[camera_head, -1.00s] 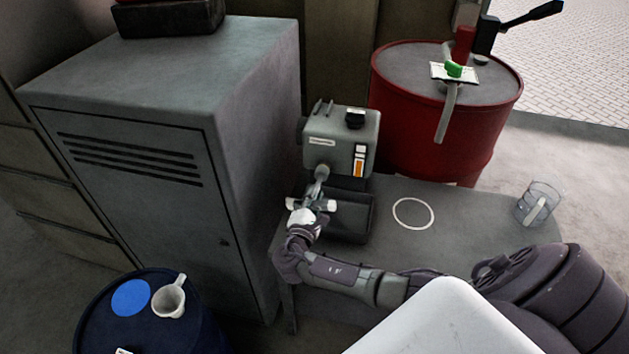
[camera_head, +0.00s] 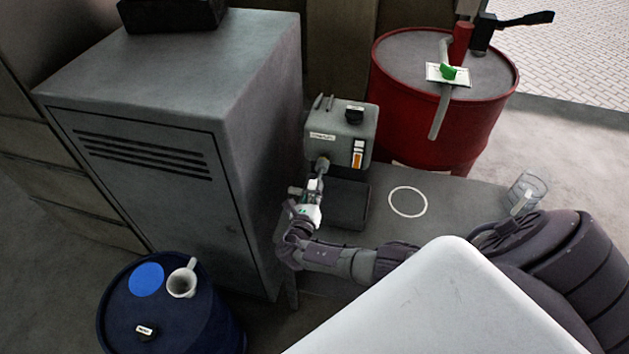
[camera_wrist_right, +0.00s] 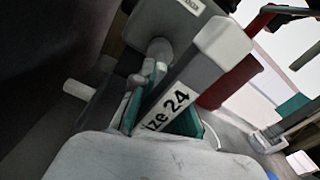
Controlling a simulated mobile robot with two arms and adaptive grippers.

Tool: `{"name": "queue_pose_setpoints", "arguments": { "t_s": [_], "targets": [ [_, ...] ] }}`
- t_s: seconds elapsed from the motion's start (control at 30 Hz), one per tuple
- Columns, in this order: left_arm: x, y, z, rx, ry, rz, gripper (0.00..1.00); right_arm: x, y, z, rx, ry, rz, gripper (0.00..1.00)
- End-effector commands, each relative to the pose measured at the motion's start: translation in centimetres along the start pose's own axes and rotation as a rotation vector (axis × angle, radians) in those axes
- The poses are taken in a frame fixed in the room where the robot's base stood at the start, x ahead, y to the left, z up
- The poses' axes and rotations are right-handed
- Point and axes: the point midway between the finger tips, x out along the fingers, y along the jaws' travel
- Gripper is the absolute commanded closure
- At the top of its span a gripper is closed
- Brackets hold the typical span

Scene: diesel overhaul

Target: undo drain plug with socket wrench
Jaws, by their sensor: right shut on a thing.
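The grey engine unit (camera_head: 341,132) stands on the bench against the cabinet, with a dark drain tray (camera_head: 348,205) below its front. My right gripper (camera_head: 311,197) is shut on the socket wrench (camera_head: 319,176), in front of the unit's lower left. In the right wrist view the gripper (camera_wrist_right: 165,115) has its green-padded fingers around the wrench (camera_wrist_right: 168,108), labelled with a size 24. The wrench's shaft points at a round grey fitting (camera_wrist_right: 160,50) on the unit. The drain plug is hidden, and I cannot tell how the socket sits on it. My left gripper is out of view.
A grey cabinet (camera_head: 215,75) stands close to the left. A red drum (camera_head: 440,120) stands behind the bench. A white ring (camera_head: 408,202) and a clear jug (camera_head: 525,192) are on the bench. A blue barrel (camera_head: 200,315) holds a white mug (camera_head: 182,283) and a small black labelled piece (camera_head: 146,331).

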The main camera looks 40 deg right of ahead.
Motion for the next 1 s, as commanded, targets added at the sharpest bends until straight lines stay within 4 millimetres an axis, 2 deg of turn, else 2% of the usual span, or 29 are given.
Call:
{"name": "queue_pose_setpoints", "arguments": {
  "t_s": [0.17,0.33,0.67,1.0],
  "targets": [
    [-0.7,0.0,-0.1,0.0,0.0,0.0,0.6,-1.2,0.0,0.4,0.004,-0.005,-0.001,1.0],
    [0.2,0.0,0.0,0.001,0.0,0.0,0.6,-1.2,0.1,-0.1,0.091,-0.005,-0.001,1.0],
    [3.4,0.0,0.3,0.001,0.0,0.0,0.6,-1.2,0.1,-0.5,0.57,-0.002,0.0,1.0],
    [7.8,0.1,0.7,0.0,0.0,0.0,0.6,-1.2,0.2,-0.7,1.09,-0.002,0.001,1.0]
  ]
}}
